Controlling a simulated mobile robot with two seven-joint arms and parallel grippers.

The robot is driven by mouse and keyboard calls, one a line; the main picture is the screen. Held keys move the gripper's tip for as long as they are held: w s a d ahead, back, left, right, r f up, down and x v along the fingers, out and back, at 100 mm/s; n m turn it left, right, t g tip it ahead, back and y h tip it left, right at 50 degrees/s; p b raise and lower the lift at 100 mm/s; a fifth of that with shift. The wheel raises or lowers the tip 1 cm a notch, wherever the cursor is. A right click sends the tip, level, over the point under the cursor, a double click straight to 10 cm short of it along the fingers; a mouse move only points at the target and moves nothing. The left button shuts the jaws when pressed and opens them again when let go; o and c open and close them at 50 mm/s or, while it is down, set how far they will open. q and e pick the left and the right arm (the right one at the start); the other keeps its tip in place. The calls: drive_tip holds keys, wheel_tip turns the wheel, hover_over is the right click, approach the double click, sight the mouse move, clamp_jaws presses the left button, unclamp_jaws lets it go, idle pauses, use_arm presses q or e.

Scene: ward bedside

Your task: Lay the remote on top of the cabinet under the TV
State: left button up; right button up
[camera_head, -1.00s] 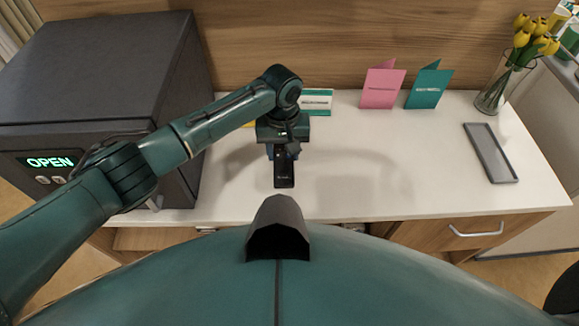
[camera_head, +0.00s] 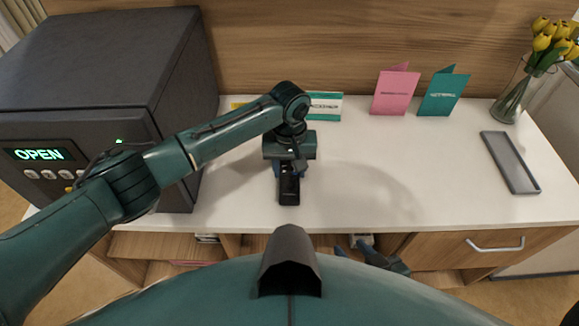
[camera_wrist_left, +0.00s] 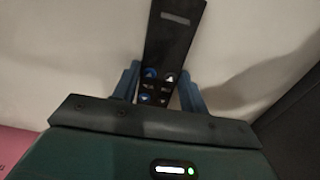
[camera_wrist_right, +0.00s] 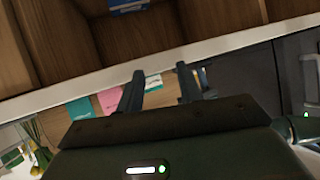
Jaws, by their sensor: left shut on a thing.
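The black remote (camera_head: 289,188) is in my left gripper (camera_head: 290,172), over the white top of the cabinet (camera_head: 350,205). In the left wrist view the remote (camera_wrist_left: 172,45) sticks out between the two blue fingers of the left gripper (camera_wrist_left: 165,88), buttons facing the camera. Whether the remote touches the white top is hard to tell. My right gripper (camera_wrist_right: 158,85) has its two fingers apart with nothing between them; it shows low at the cabinet's front edge in the head view (camera_head: 372,258). No TV is in view.
A dark safe (camera_head: 95,90) reading OPEN stands at the left. Pink (camera_head: 395,92) and teal (camera_head: 442,92) cards stand at the back, beside a white-and-teal box (camera_head: 325,106). A grey tray (camera_head: 511,162) and a vase of yellow tulips (camera_head: 512,100) are at the right. The middle right is clear.

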sight(290, 172)
use_arm(q)
drive_tip(key=o, duration=1)
drive_tip(key=shift+o, duration=0.2)
use_arm(e)
drive_tip(key=shift+f, duration=0.15)
drive_tip(key=shift+s, duration=0.1)
use_arm(q)
drive_tip(key=shift+r, duration=0.15)
drive_tip(key=shift+r+p, duration=0.35)
drive_tip(key=shift+p, duration=0.1)
wheel_tip(290, 172, up, 3)
drive_tip(key=p, duration=0.4)
drive_tip(key=shift+r, duration=0.2)
wheel_tip(290, 172, up, 8)
drive_tip(key=p, duration=0.6)
drive_tip(key=shift+p, duration=0.35)
use_arm(e)
drive_tip(key=shift+g+h, duration=0.8)
drive_tip(key=shift+s+d+r, duration=0.35)
drive_tip(key=shift+d+r, duration=0.4)
drive_tip(key=shift+r, duration=0.15)
drive_tip(key=shift+s+d+r, duration=0.35)
drive_tip(key=shift+d+r, duration=0.35)
drive_tip(key=shift+r, duration=0.15)
